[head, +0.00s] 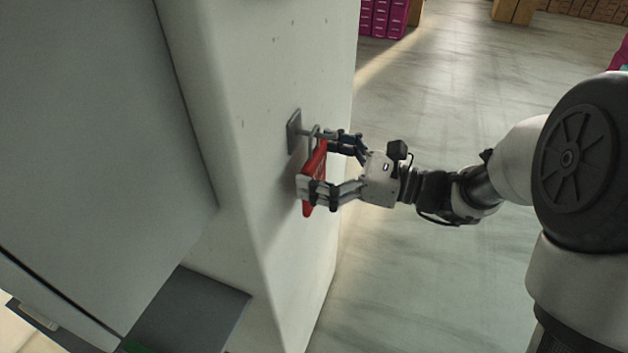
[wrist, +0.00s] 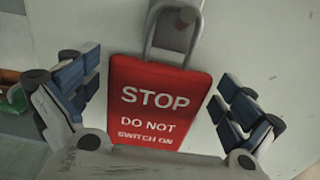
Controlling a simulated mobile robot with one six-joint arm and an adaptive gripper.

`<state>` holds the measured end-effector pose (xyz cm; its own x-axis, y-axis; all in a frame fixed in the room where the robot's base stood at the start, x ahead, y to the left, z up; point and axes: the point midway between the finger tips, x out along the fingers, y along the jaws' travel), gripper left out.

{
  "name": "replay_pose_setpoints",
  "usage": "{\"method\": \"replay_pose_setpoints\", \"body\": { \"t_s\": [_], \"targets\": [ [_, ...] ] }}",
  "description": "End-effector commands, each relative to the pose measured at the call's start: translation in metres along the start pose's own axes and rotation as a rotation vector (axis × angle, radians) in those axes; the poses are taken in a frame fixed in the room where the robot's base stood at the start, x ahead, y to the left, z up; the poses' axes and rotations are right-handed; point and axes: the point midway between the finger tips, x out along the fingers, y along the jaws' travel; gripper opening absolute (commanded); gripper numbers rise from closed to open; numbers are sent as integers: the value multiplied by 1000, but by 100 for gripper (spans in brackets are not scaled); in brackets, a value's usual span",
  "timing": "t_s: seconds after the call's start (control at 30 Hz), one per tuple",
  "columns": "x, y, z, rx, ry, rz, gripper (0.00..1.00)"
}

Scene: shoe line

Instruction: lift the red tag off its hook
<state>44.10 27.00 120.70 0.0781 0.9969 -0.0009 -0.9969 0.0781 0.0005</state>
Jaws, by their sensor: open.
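The red tag (head: 312,178) hangs by a grey metal loop (wrist: 174,32) from a hook on a grey plate (head: 294,131) on the pale pillar. In the wrist view the red tag (wrist: 160,98) faces me and reads "STOP DO NOT SWITCH ON". My gripper (head: 328,165) is at the tag, with one finger on each side of it. In the wrist view my gripper's fingers (wrist: 160,100) stand apart, with a gap between each finger and the tag's edges. The gripper is open. The hook's tip is hard to make out behind the loop.
The pale pillar (head: 245,100) stands right behind the tag. A large grey cabinet (head: 90,120) is to the left, with a dark grey ledge (head: 188,312) below it. Magenta boxes (head: 384,17) stand far back. The floor (head: 450,110) to the right of the pillar is clear.

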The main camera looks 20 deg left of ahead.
Motion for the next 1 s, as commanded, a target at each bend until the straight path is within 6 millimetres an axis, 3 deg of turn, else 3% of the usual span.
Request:
{"method": "replay_pose_setpoints", "body": {
  "t_s": [0.27,0.9,1.0],
  "targets": [
    [4,0,1,-1,0,0,100],
    [4,0,0,0,0,0,58],
    [4,0,1,0,0,0,57]
  ]
}}
